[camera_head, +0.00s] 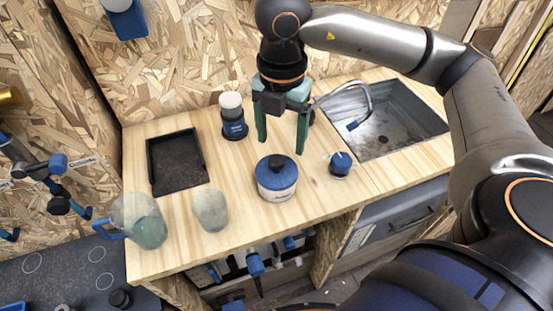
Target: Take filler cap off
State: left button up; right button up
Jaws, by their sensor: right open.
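My right gripper (282,132) hangs fingers down over the wooden counter, with its two green fingers spread apart and nothing between them. I cannot tell for sure which part is the filler cap. My left gripper is not in view.
A blue jar with a white top (233,116) stands left of the gripper, and a small blue-topped item (340,164) stands right. A sink (385,125) with a curved tap lies at the right. A black tray (176,162), a grey cup (210,210) and a glass jug (140,220) stand left.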

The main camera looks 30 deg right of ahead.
aim_at(277, 160)
jog(key=shift+w+a+f+p, duration=0.1)
jog(key=shift+a+f+p, duration=0.1)
jog(key=shift+f, duration=1.15)
jog(key=shift+w+a+f+p, duration=0.1)
jog(key=shift+f+p, duration=0.1)
jog(key=shift+f, duration=1.15)
grip_shut()
